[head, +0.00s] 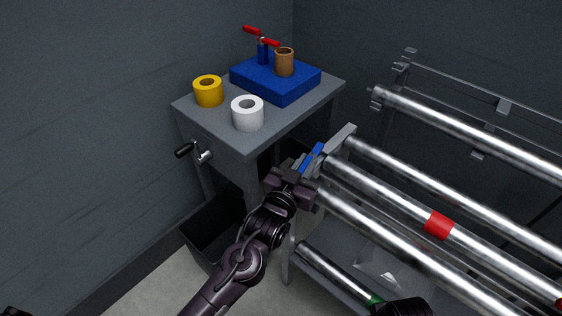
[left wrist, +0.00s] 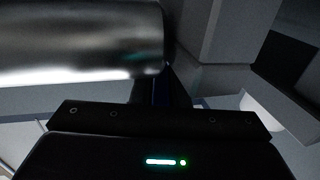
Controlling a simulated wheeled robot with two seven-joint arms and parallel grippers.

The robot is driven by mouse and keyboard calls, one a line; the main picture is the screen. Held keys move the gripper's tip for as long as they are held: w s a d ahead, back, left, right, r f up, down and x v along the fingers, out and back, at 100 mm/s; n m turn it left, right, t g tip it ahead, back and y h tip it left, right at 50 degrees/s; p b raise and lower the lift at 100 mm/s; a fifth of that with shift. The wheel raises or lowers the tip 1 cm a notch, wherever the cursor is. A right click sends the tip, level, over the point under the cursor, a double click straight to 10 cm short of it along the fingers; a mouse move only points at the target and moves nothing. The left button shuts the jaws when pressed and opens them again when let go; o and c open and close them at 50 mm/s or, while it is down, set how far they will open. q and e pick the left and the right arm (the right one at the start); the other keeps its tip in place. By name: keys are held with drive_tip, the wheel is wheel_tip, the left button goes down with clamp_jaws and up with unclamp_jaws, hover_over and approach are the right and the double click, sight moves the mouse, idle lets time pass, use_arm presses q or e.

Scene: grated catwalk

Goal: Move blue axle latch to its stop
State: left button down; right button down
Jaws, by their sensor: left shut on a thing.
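The blue axle latch (head: 313,158) is a short blue bar at the left end of the metal rollers, beside a grey end bracket (head: 341,138). My left gripper (head: 303,172) is at the near end of the latch and shut on it. In the left wrist view, the gripper's dark body fills the bottom, and a dark blue sliver of the latch (left wrist: 161,92) shows between dark parts beside a shiny roller (left wrist: 80,42). The fingertips are mostly hidden there. A dark part of mine shows at the bottom right of the head view; whether it is my right gripper is unclear.
A grey table (head: 252,142) stands behind, holding a blue block (head: 283,88) with red-handled parts, a yellow roll (head: 208,92) and a white roll (head: 247,114). A black crank handle (head: 186,150) sticks out from the table. A dark bin (head: 212,232) stands below. Rollers (head: 400,192) fill the right.

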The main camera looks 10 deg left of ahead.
use_arm(q)
drive_tip(key=shift+d, duration=0.1)
drive_tip(key=shift+f, duration=0.1)
use_arm(e)
drive_tip(key=shift+f, duration=0.1)
use_arm(q)
drive_tip(key=c, duration=1.4)
unclamp_jaws()
use_arm(e)
drive_tip(key=shift+w, duration=0.1)
